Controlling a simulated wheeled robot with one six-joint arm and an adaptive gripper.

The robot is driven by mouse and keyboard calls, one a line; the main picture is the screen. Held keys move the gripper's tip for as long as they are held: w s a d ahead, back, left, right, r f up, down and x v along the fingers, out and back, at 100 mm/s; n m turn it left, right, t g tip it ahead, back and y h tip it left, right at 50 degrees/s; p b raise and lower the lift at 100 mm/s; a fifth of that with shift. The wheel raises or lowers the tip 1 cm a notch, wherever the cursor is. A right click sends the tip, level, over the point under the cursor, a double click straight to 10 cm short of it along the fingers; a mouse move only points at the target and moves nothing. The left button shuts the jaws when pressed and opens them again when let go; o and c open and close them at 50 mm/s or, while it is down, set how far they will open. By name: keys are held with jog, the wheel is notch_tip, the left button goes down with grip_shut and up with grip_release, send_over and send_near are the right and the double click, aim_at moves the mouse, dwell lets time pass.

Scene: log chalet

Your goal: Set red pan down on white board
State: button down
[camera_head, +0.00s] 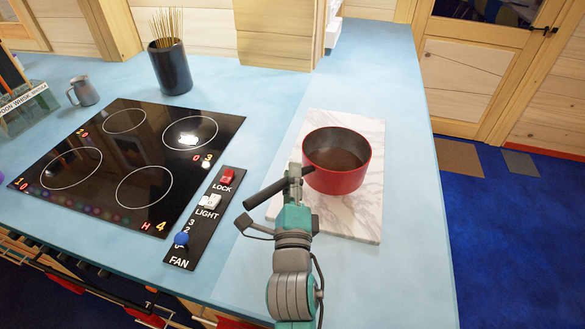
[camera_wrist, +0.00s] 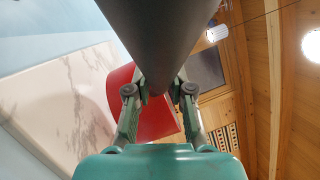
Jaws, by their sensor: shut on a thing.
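The red pan (camera_head: 338,182) is upright over the white marble board (camera_head: 365,226) in the head view, with its dark handle (camera_head: 266,193) pointing left and toward me. I cannot tell for sure whether its base touches the board. My gripper (camera_head: 293,185) is shut on the handle near the pan. In the wrist view the handle (camera_wrist: 165,35) runs between the fingers of my gripper (camera_wrist: 157,92). Part of the red pan body (camera_wrist: 150,118) shows behind them, with the white board (camera_wrist: 60,105) to the left. The pan's underside is hidden in the head view.
A black hob (camera_head: 100,165) and a control panel (camera_head: 205,220) with knobs lie left of the board. A dark pot of sticks (camera_head: 170,68) and a grey jug (camera_head: 84,91) stand farther back. The blue counter (camera_head: 385,80) is clear behind the board; its edge is at right.

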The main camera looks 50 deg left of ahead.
jog(key=shift+f, duration=2.35)
jog(key=c, duration=0.9)
grip_release()
jog(key=shift+c, duration=0.2)
jog(key=shift+f, duration=0.3)
jog(key=v, duration=1.2)
jog(key=shift+r, duration=0.15)
